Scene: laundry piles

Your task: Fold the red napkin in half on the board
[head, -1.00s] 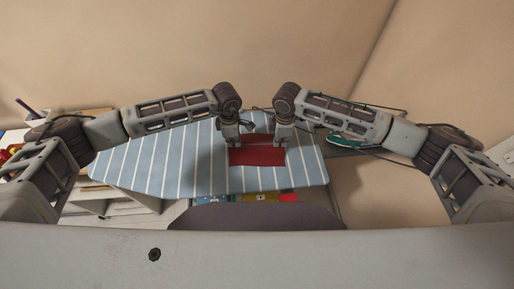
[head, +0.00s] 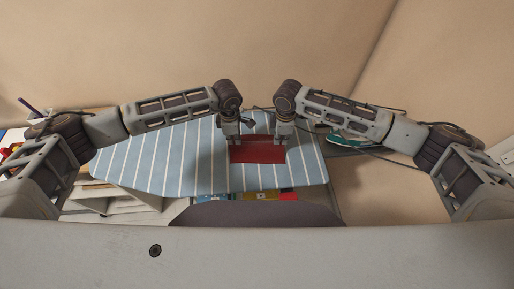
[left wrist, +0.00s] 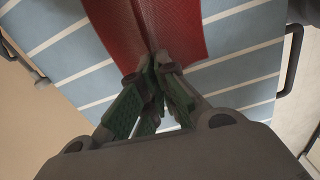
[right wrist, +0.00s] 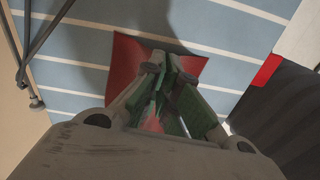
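The red napkin (head: 257,153) lies on the blue-and-white striped board (head: 170,160), toward its right end. My left gripper (head: 234,141) is at the napkin's left side. In the left wrist view its fingers (left wrist: 158,62) are closed together on the red cloth (left wrist: 135,25), which bunches into a crease at the tips. My right gripper (head: 284,139) is at the napkin's right side. In the right wrist view its fingers (right wrist: 165,65) are together over the napkin (right wrist: 126,60), and red cloth shows between them. The pinched edges are partly hidden by the fingers.
A green iron (head: 347,140) stands right of the board, behind my right arm, with a cable nearby. Coloured items (head: 255,196) sit below the board's near edge. White shelving (head: 120,203) is below left. The board's left part is bare.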

